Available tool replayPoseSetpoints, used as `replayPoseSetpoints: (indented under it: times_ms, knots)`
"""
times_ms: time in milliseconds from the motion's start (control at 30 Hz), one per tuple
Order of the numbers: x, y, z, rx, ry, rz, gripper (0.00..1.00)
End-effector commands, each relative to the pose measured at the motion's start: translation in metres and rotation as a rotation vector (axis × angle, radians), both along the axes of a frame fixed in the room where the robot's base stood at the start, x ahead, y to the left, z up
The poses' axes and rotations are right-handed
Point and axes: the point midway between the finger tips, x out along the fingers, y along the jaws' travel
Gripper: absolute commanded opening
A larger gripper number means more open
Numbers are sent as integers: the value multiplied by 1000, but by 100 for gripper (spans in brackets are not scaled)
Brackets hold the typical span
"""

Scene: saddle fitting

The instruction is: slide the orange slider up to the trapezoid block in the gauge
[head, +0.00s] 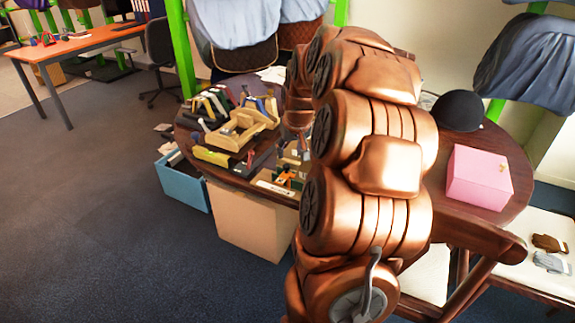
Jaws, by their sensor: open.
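A small orange piece (284,180), which looks like the orange slider, sits near the front edge of the round wooden table. It lies among small dark and pale parts that may be the gauge. The trapezoid block cannot be made out at this size. My copper arm comes down over the table, and my gripper (296,150) is at its end, small and partly hidden behind the arm. It is open, a little above and behind the orange piece. Whether it touches anything cannot be told.
A wooden plane-like tool (238,130) and a rack of several tools crowd the table's left side. A pink box (479,177) and a dark rounded hat (458,110) stand on the right. A blue bin (183,182) is on the floor at left.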

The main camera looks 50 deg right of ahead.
Motion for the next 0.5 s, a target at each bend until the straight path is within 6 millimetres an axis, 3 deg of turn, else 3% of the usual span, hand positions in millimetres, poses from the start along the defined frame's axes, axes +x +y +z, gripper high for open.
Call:
replayPoseSetpoints:
  times_ms: [500]
  knots:
    - [19,-10,-53,4,4,-1,49]
